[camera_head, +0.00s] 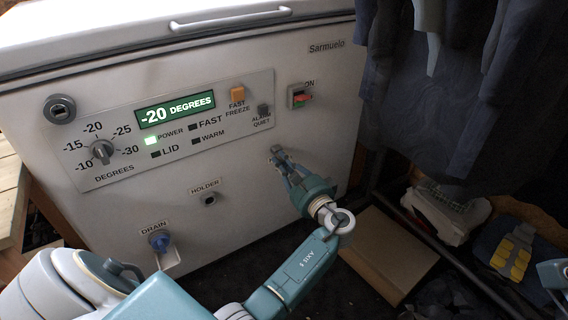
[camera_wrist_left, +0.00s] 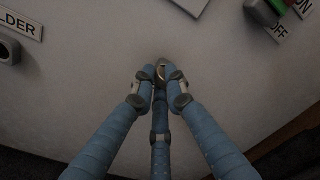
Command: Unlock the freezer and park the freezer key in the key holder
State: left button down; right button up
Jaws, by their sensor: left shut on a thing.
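The white freezer (camera_head: 225,150) fills the head view, its lid down. Its round lock (camera_head: 59,109) is at the upper left of the front. The key holder (camera_head: 209,199) is a small dark socket under the HOLDER label; part of it shows at the left edge of the left wrist view (camera_wrist_left: 8,50). My left gripper (camera_head: 278,156) is in front of the freezer panel, right of and above the holder. Its fingers are shut on a small metallic thing (camera_wrist_left: 160,72), probably the key, mostly hidden between the fingertips. A bit of my right gripper (camera_head: 553,280) shows at the right edge.
The control panel has a dial (camera_head: 102,151), a green -20 DEGREES display (camera_head: 176,108) and an orange button (camera_head: 237,94). A red switch (camera_head: 301,97) is to its right. A blue drain knob (camera_head: 159,241) sticks out low down. Dark clothes (camera_head: 455,90) hang at right.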

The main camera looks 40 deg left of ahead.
pick_arm(q)
jog(key=shift+a, duration=0.1)
jog(key=c, duration=1.7)
grip_release()
jog(key=shift+s+d, duration=0.1)
jog(key=shift+d, duration=0.2)
jog(key=v, duration=0.7)
jog(key=shift+a, duration=0.1)
